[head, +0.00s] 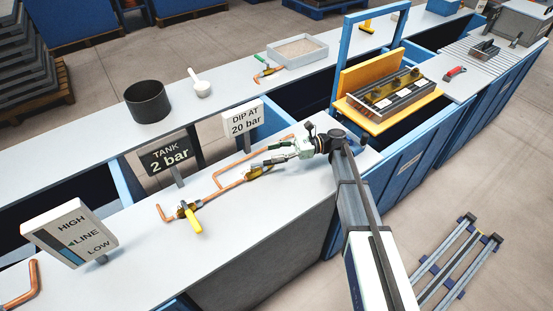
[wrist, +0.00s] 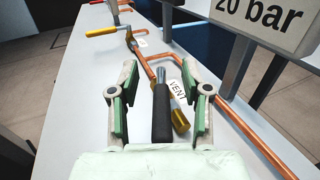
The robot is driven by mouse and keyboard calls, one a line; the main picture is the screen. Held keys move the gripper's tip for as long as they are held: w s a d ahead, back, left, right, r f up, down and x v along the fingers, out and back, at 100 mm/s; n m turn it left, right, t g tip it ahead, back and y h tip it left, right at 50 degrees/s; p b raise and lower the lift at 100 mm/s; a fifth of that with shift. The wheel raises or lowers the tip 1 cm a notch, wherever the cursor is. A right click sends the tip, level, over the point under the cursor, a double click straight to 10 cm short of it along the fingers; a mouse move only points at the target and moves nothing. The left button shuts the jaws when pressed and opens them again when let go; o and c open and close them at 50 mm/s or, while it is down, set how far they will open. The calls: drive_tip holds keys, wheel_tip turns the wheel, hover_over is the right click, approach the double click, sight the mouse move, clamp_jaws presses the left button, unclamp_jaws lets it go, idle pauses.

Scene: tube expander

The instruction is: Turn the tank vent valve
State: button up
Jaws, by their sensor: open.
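The vent valve has a brass body (head: 258,172) on a copper pipe, and it also shows in the wrist view (wrist: 180,122) beside a white VENT tag (wrist: 176,89). Its lever has a metal stem and a black grip (wrist: 161,113). My gripper (head: 270,155) is open above the bench by this valve. In the wrist view its green-padded fingers (wrist: 160,92) stand on either side of the black grip, with a gap on both sides. I cannot tell how far the grip lies below the fingertips.
A second valve with a yellow lever (head: 193,220) sits further left on the piping. Signs reading TANK 2 bar (head: 168,156) and DIP AT 20 bar (head: 243,119) stand behind the pipe. The bench top (head: 240,225) in front is clear.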

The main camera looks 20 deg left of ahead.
drive_tip(key=shift+r, duration=2.75)
